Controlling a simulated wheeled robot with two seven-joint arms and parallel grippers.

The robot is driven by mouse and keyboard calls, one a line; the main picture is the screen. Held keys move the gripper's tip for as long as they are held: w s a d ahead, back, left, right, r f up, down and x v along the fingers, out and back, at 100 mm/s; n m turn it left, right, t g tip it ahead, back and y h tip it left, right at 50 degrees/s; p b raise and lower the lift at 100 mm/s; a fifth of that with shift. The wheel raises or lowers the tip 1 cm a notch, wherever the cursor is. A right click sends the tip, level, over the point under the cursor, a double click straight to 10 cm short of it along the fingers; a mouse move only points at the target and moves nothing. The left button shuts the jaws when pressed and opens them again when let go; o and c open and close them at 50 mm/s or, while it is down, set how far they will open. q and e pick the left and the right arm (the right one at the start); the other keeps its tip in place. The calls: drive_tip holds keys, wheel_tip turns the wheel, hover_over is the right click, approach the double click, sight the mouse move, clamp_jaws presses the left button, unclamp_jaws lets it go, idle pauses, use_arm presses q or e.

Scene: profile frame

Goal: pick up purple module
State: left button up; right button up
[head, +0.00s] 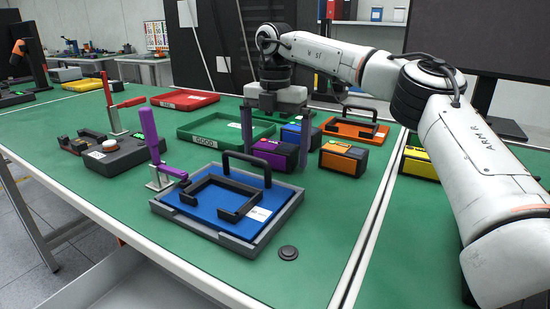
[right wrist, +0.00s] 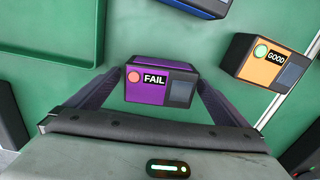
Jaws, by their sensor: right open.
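The purple module (head: 268,157) is a small box on the green table, behind the blue fixture. In the right wrist view the purple module (right wrist: 150,92) shows a FAIL label, a red button and a dark screen. My right gripper (head: 275,157) points down over it, open, with one finger on each side. The right wrist view shows the open right gripper (right wrist: 162,80) with its fingers flanking the module's left and right ends. I cannot tell whether they touch it. My left gripper is not in view.
An orange module (head: 343,157) stands close on the right and a blue module (head: 292,133) behind. A blue fixture plate (head: 225,205) with black handles and a purple clamp (head: 150,135) lies in front. A green GOOD tray (head: 225,128) and a red tray (head: 185,98) lie behind left.

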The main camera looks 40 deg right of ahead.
sight(275, 146)
drive_tip(key=c, duration=1.3)
drive_tip(key=shift+r, duration=0.2)
wheel_tip(275, 146, up, 10)
drive_tip(key=p, duration=0.2)
drive_tip(key=shift+f+p, duration=0.1)
drive_tip(key=shift+p, duration=0.3)
